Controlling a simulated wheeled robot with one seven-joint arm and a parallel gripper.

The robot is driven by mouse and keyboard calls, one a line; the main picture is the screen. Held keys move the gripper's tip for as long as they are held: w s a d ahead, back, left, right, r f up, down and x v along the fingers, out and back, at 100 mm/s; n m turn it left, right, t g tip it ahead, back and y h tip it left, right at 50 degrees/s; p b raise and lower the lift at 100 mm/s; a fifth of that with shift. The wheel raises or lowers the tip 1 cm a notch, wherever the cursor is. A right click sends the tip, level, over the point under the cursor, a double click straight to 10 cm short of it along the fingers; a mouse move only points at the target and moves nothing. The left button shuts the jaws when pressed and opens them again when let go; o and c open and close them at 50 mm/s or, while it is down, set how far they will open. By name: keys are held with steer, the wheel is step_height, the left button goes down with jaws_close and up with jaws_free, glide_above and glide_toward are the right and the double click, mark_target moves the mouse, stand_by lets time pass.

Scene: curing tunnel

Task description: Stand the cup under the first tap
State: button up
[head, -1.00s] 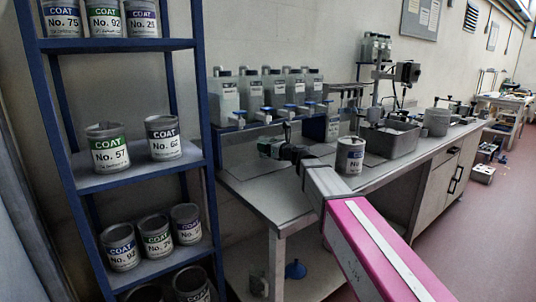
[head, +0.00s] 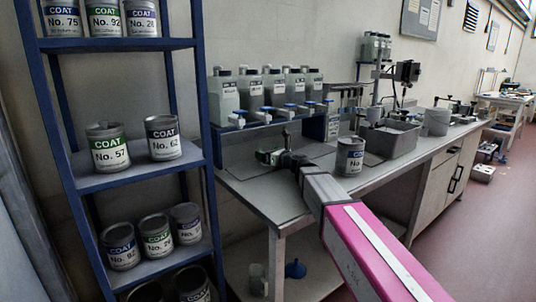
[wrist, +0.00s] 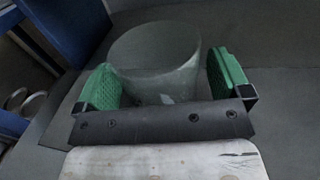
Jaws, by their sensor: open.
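The cup (wrist: 158,68), a plain grey-green cylinder, stands between the two green finger pads of my gripper (wrist: 165,82) in the wrist view. My gripper is open, with a pad on either side of the cup; the lower front of the cup is hidden behind the dark gripper bar. In the head view my gripper (head: 268,157) is low over the left end of the bench, and I cannot make out the cup there. A row of taps with blue handles, the leftmost one (head: 238,121) included, runs along a blue rack behind and above my gripper.
Several labelled bottles (head: 250,92) stand on the rack above the bench (head: 240,187). A labelled can (head: 350,157) stands right of my gripper, with a grey tray (head: 402,140) beyond it. A blue shelf (head: 95,182) of paint cans rises at the left.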

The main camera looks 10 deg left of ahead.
steer(key=shift+r, duration=0.1)
steer(key=shift+s+d, duration=0.1)
steer(key=v, duration=0.7)
steer(key=shift+d, duration=0.1)
stand_by(0.8)
